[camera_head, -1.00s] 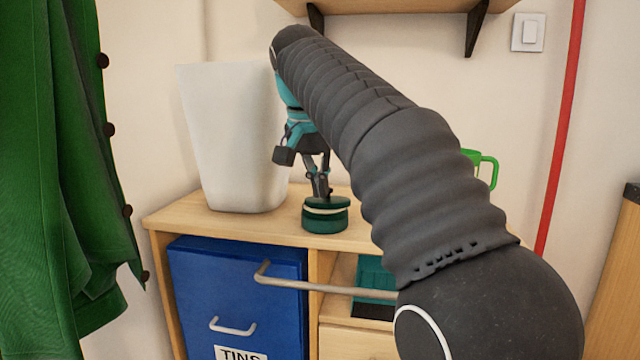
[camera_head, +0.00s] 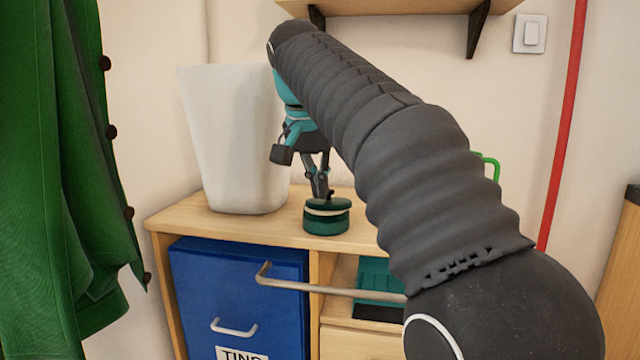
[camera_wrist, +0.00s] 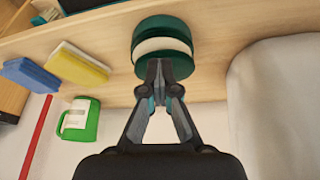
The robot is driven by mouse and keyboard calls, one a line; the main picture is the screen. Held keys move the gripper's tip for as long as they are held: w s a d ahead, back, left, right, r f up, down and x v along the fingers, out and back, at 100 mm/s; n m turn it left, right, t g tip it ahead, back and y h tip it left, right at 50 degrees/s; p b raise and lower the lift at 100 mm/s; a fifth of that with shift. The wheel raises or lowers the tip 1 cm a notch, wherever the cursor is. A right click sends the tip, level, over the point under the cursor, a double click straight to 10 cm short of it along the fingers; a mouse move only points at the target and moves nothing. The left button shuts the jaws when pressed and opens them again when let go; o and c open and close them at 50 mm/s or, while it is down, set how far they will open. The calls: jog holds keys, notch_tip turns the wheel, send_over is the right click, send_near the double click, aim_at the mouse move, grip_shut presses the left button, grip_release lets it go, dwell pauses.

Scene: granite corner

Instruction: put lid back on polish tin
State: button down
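The polish tin (camera_head: 326,226) is dark green and round and stands upright on the wooden cabinet top, right of the white bin. Its dark green lid (camera_head: 319,203) is above it, with a cream band showing between them; I cannot tell whether the lid is seated. In the wrist view the lid (camera_wrist: 163,72) is at the fingertips, with the tin (camera_wrist: 162,25) beyond. My gripper (camera_head: 323,193) points down from above. Its fingertips (camera_wrist: 160,65) are close together at the lid's top middle and look shut on it; the exact contact is hidden.
A tall white bin (camera_head: 235,140) stands close left of the tin. A green mug (camera_wrist: 80,120), a yellow sponge (camera_wrist: 78,67) and a blue sponge (camera_wrist: 32,74) are on the other side. A blue drawer (camera_head: 235,290) and a shelf (camera_head: 400,5) are below and above.

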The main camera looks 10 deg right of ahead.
jog(key=shift+s+a+r+p, duration=0.1)
jog(key=shift+s+a+r, duration=0.15)
jog(key=shift+s, duration=0.25)
jog(key=shift+s+a+r+p, duration=0.15)
jog(key=shift+s+r, duration=0.15)
jog(key=shift+s, duration=0.2)
jog(key=shift+s+a+r+p, duration=0.15)
jog(key=shift+s+r, duration=0.15)
jog(key=shift+s, duration=0.2)
dwell(1.2)
jog(key=shift+s+a+r+p, duration=0.1)
jog(key=shift+s+a+r, duration=0.2)
jog(key=shift+s, duration=0.4)
jog(key=shift+s+a+r+p, duration=0.1)
jog(key=shift+s+a+r, duration=0.2)
jog(key=shift+s, duration=0.45)
jog(key=shift+s+a+r+p, duration=0.1)
jog(key=shift+s+a+r, duration=0.15)
jog(key=shift+s, duration=0.45)
dwell(2.0)
jog(key=c, duration=0.9)
grip_release()
jog(key=shift+r, duration=0.1)
